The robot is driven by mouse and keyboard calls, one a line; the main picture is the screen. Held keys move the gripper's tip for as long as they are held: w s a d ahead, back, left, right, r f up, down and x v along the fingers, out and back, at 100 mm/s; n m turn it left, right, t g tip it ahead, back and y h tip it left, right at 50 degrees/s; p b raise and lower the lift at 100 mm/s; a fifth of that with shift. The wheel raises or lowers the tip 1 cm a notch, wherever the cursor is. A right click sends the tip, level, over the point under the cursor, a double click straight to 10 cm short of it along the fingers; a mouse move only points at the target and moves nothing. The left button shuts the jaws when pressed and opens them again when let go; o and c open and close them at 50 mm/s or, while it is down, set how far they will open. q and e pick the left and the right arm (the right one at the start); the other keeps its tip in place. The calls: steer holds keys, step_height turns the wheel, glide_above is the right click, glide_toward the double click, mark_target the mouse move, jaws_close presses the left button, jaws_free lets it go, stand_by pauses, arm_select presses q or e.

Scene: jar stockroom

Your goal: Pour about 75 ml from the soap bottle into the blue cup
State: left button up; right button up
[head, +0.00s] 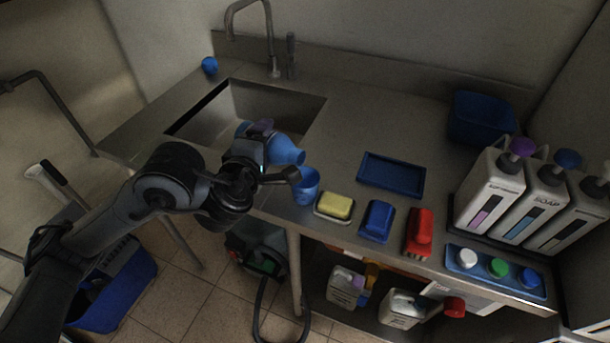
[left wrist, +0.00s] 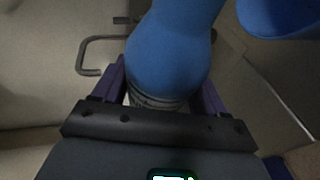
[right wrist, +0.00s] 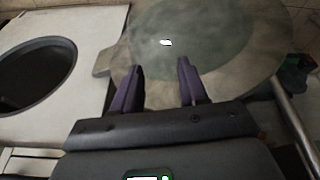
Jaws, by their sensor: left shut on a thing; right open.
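My left gripper (head: 262,135) is shut on a blue bottle (head: 287,151), which I take to be the soap bottle. It lies tilted over, its right end above and just left of the blue cup (head: 306,188). In the left wrist view the bottle (left wrist: 170,55) fills the space between the purple fingers, and part of a blue rim, likely the cup (left wrist: 280,14), shows at top right. The cup stands upright at the counter's front edge. I cannot see any stream or the level inside. My right gripper (right wrist: 158,75) is open and empty, away from the counter.
A yellow sponge (head: 336,206), blue brush (head: 377,221) and red brush (head: 419,232) lie right of the cup. A blue tray (head: 391,174) is behind them. Large soap jugs (head: 490,188) stand at right. The sink (head: 235,105) is behind my left gripper.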

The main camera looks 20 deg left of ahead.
arm_select(q)
steer(key=shift+r, duration=0.25)
steer(key=shift+w+a, duration=0.1)
steer(key=shift+a, duration=0.35)
stand_by(0.4)
steer(key=shift+m+b, duration=0.3)
steer(key=shift+b, duration=0.1)
steer(key=shift+f+y, duration=0.1)
steer(key=shift+y, duration=0.3)
stand_by(0.6)
steer(key=shift+d+m+t+b, duration=0.1)
steer(key=shift+m+t+b, duration=0.2)
steer(key=shift+m+b, duration=0.15)
stand_by(0.5)
